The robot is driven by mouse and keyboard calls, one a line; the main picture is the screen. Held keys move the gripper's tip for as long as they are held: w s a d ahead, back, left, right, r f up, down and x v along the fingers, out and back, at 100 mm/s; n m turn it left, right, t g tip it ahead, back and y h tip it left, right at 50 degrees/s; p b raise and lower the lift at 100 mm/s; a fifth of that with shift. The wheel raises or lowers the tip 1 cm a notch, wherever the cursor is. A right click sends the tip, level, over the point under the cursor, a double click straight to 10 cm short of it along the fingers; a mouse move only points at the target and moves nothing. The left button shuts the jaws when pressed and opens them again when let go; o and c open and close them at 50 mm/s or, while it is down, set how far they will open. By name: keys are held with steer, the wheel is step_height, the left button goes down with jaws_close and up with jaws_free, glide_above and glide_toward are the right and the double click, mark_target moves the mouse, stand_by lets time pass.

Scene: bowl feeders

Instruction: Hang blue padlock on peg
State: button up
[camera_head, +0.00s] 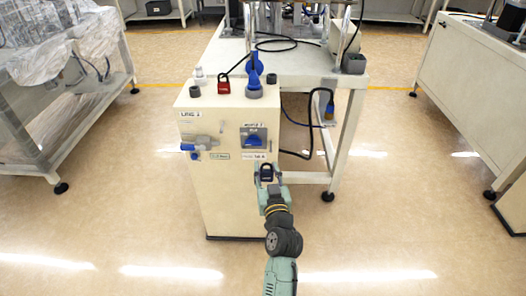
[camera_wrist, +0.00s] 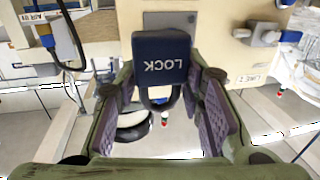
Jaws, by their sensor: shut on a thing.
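The blue padlock (camera_head: 266,171) is dark blue with a dark shackle. It is between the fingers of my gripper (camera_head: 268,167), low at the right front of the beige cabinet (camera_head: 231,200). In the wrist view the padlock (camera_wrist: 160,58) shows its face with "LOCK" upside down, and its shackle hangs toward the picture's bottom. My gripper's purple-padded fingers (camera_wrist: 161,95) are shut on it from both sides. I cannot make out the peg for certain; the padlock and gripper cover part of the cabinet front.
The cabinet front carries a blue rotary switch (camera_head: 253,137) and a blue-handled valve (camera_head: 198,142). A white table (camera_head: 345,83) with cables stands behind. The floor in front is clear.

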mark_target(271, 165)
steer(key=shift+s+d+f, duration=0.2)
steer(key=shift+d+f, duration=0.5)
steer(key=shift+f, duration=0.3)
steer(key=shift+w+r, duration=0.1)
steer(key=shift+w, duration=2.5)
steer(key=shift+w+b, duration=0.85)
steer(key=shift+w, duration=1.3)
steer(key=shift+s+f+b, duration=0.2)
steer(key=shift+s+b, duration=0.2)
steer(key=shift+s, duration=1.2)
stand_by(0.6)
